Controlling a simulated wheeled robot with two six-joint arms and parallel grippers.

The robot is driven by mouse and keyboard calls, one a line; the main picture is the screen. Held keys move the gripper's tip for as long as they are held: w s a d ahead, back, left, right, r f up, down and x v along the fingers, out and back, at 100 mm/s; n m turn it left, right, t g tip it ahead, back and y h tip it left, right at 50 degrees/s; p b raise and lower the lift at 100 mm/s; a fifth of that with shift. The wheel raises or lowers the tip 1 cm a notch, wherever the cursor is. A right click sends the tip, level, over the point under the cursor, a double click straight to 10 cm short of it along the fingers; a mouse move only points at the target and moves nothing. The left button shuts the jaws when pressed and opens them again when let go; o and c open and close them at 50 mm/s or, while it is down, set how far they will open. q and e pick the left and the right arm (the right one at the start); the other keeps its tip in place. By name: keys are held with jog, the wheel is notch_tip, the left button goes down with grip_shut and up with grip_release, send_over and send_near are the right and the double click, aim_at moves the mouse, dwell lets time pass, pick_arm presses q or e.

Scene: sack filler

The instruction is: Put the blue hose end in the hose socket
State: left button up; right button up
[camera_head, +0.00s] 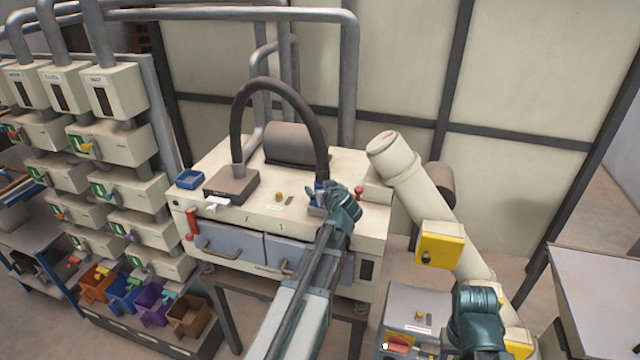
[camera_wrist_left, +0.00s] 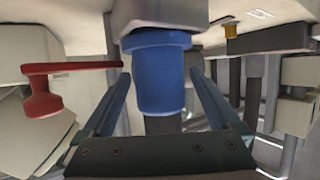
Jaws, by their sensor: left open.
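The black hose (camera_head: 278,84) arches over the cream machine from a brown box to its blue hose end (camera_head: 318,188) on the right. In the left wrist view, the blue hose end (camera_wrist_left: 160,85) meets a grey block (camera_wrist_left: 158,14), which looks like the hose socket. Its wide collar is against the block; how deep it sits is hidden. My left gripper (camera_head: 325,196) is at the blue end. In the wrist view its fingers (camera_wrist_left: 160,72) are open, one on each side, with small gaps. Part of my right arm (camera_head: 476,312) shows at lower right; its gripper does not.
A red handle (camera_wrist_left: 45,95) is close beside the left finger in the wrist view. The brown box (camera_head: 231,184), a yellow knob (camera_head: 279,196) and a blue tray (camera_head: 189,179) are on the machine top. A slanted cream tube (camera_head: 420,195) stands right of the machine.

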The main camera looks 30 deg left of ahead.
pick_arm(q)
jog(key=p+v, duration=0.2)
jog(key=v, duration=0.7)
jog(key=shift+p, duration=0.35)
jog(key=s+d+f+m+g+h, duration=0.2)
jog(key=s+d+f+m+g, duration=0.1)
jog(key=s+d, duration=0.4)
jog(key=s+d+f+m+g+h, duration=0.3)
jog(key=s+d+f+m, duration=0.2)
jog(key=d, duration=0.8)
jog(key=s+d+f+m+g+h, duration=0.3)
jog(key=s+d+f+m, duration=0.1)
jog(key=s+d, duration=0.5)
jog(key=shift+d+f+m+g, duration=0.4)
jog(key=shift+d+f, duration=0.15)
jog(key=shift+f, duration=0.25)
jog(key=shift+s, duration=0.15)
